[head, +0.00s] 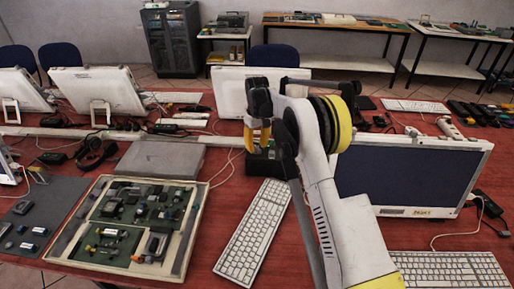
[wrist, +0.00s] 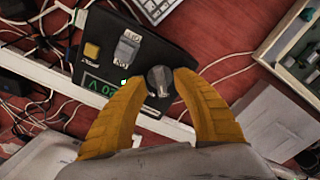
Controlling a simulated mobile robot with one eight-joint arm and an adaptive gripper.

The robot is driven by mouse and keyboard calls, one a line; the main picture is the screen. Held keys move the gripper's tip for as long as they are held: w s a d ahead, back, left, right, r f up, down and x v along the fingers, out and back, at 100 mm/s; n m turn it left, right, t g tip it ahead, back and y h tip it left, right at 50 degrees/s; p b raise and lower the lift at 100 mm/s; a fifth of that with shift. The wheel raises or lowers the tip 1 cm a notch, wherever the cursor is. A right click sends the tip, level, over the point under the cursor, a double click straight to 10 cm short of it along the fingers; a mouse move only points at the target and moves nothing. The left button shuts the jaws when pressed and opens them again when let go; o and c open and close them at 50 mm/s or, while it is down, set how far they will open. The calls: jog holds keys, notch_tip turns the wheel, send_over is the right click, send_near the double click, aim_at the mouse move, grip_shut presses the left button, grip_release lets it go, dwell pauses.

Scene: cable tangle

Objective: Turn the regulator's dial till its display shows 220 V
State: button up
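The regulator (wrist: 185,48) is a black box on the red table. In the head view its black body (head: 262,165) shows below my gripper, partly hidden. Its dark round dial (wrist: 159,82) sits between the two yellow fingers of my gripper (wrist: 161,80). Both fingertips appear to press against the dial's sides. The green-lit display (wrist: 101,88) is upside down in the wrist view; a 0 and a V can be made out. The left finger covers part of it, so the full value cannot be read. My gripper (head: 257,138) also shows in the head view, pointing down.
A yellow square button (wrist: 92,50) and a grey switch-like part (wrist: 128,47) are on the regulator. White cables run around it. A white keyboard (head: 253,232), a board of parts (head: 190,232), a grey closed case (head: 160,158) and a monitor (head: 410,175) stand nearby.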

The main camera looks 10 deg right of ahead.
aim_at(257, 148)
notch_tip(257, 148, up, 11)
dwell(0.3)
jog(key=shift+r, duration=0.1)
jog(key=s+r+m+t, duration=0.2)
jog(key=s+r+t, duration=0.2)
jog(key=s+r, duration=1.4)
jog(key=s+f+m+t, duration=0.1)
jog(key=s+f, duration=0.3)
jog(key=s, duration=0.8)
jog(key=s+f+m+t, duration=0.1)
jog(key=s+f, duration=0.4)
jog(key=s, duration=0.7)
jog(key=shift+f+t, duration=0.25)
jog(key=shift+t, duration=0.35)
jog(key=shift+s, duration=0.1)
